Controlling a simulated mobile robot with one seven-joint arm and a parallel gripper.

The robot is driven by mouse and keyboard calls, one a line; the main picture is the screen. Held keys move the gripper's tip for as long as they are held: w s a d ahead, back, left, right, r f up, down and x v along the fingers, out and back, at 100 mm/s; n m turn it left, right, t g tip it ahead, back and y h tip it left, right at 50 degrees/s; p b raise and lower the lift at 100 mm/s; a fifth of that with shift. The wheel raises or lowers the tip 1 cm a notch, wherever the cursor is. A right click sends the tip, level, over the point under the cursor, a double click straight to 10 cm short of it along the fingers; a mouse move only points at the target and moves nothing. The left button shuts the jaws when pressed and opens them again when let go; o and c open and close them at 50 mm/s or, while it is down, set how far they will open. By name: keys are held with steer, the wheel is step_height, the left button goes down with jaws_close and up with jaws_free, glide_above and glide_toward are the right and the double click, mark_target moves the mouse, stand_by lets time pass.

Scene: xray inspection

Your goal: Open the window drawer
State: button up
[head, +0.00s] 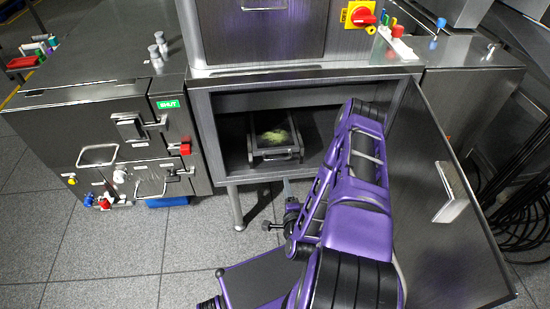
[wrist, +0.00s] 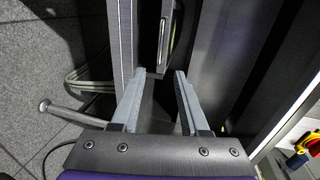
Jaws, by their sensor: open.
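A dark drawer-like tray (head: 276,155) with a bar across its front sits inside the open lower compartment of the cabinet in the head view. Yellow-green material lies on it. I cannot tell for sure that it is the window drawer. My gripper is largely hidden by my purple arm in the head view, low in front of the compartment. In the wrist view my gripper (wrist: 157,76) is open, with two grey fingers apart and nothing held between them. A narrow slotted metal part (wrist: 165,42) lies just beyond the fingertips.
The large compartment door (head: 430,215) stands swung open at the right, beside my arm. A closed steel box (head: 95,140) with a green label stands at the left. A cabinet leg (head: 236,208) stands below the compartment. Cables (head: 520,190) hang at far right.

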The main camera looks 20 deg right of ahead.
mark_target(279, 159)
steer(key=b+x, duration=0.2)
steer(key=x, duration=1.4)
steer(key=shift+w+d, duration=0.15)
steer(key=shift+w, duration=0.15)
jaws_close()
stand_by(0.6)
